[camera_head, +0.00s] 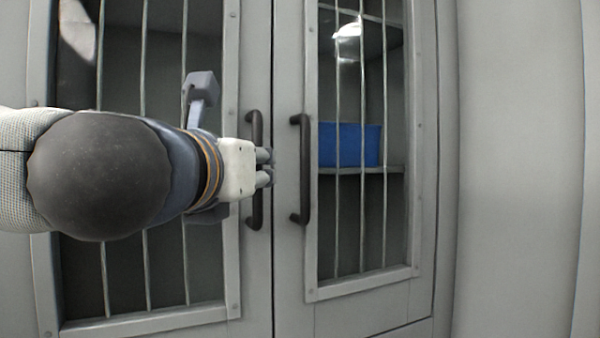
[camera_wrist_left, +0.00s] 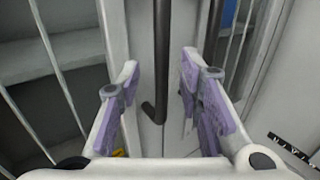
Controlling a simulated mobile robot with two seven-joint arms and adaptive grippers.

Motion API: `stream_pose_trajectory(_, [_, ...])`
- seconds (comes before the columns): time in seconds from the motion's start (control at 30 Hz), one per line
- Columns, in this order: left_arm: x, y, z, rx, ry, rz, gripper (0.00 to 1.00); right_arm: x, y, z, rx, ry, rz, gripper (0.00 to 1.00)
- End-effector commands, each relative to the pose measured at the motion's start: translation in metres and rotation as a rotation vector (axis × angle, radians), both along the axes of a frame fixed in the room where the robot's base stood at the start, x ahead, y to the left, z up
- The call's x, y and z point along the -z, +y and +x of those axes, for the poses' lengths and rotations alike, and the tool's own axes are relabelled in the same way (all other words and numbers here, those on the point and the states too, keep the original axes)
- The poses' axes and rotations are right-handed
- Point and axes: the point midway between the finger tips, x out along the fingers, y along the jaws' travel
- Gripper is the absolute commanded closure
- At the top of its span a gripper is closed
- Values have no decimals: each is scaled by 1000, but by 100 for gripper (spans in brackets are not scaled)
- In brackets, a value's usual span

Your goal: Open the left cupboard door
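The left cupboard door (camera_head: 231,270) is a grey frame with a barred window, and it looks closed against the right door. Its dark upright bar handle (camera_head: 256,214) is partly covered by my left gripper (camera_head: 267,168). In the left wrist view, my left gripper (camera_wrist_left: 160,66) is open, with purple-padded fingers on either side of the left door's handle (camera_wrist_left: 161,35). The handle's lower end shows between the fingers. Neither finger clearly touches it. My right gripper is in neither view.
The right cupboard door (camera_head: 425,140) has its own dark handle (camera_head: 305,205), close to the right of my left fingertips. A blue bin (camera_head: 350,143) sits on a shelf behind its bars. A plain grey panel (camera_head: 520,170) is at the right.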

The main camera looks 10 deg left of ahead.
Motion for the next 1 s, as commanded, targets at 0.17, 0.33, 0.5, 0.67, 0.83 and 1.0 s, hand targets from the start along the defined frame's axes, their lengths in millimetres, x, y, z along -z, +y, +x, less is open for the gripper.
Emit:
stream_pose_trajectory(0.17, [0, 0, 29, 1, -1, 1, 67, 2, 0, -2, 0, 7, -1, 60])
stream_pose_trajectory(0.33, [-1, 0, 37, 1, -3, 3, 67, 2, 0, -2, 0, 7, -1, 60])
stream_pose_trajectory(0.5, [-2, 0, 37, 1, -4, 3, 67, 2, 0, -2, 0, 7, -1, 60])
stream_pose_trajectory(0.67, [-2, 0, 37, 1, -4, 3, 100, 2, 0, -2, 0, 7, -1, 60])
stream_pose_trajectory(0.83, [-2, 0, 37, 1, -4, 3, 100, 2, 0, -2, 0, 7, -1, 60])
stream_pose_trajectory(1.0, [-2, -1, 38, 9, -3, 3, 100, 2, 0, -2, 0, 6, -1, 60])
